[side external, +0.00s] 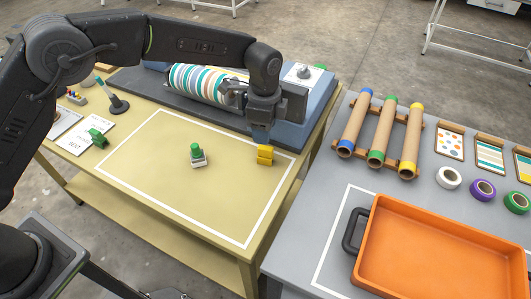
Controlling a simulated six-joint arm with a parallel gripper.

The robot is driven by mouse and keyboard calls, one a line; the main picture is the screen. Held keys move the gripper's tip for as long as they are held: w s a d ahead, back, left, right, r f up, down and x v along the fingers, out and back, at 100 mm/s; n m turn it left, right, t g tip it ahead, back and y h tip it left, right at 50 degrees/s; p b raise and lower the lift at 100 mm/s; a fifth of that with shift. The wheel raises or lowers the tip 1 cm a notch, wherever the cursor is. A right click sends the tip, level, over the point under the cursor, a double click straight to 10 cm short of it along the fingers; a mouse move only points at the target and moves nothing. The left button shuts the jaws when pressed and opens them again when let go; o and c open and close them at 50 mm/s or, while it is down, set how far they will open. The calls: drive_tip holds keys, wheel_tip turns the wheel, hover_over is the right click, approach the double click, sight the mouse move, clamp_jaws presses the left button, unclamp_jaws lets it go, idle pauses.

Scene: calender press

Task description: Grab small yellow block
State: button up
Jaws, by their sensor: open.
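The small yellow block (265,155) stands on the yellow-topped table, inside the white outlined area near its right corner. It looks stepped, with an orange-toned edge. My gripper (261,133) points down right above the block. Its fingertips are small and dark here, and I cannot tell whether they reach around the block's top or stop just over it. The gripper is open.
A green-and-white block (197,154) stands left in the outlined area (185,200). The press with a striped roll (200,82) is close behind my gripper. An orange tray (440,250) and cardboard tubes (382,135) are on the grey table at right.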

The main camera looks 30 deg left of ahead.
sight(265, 147)
drive_tip(key=shift+d+f, duration=0.1)
drive_tip(key=shift+f, duration=3.7)
clamp_jaws()
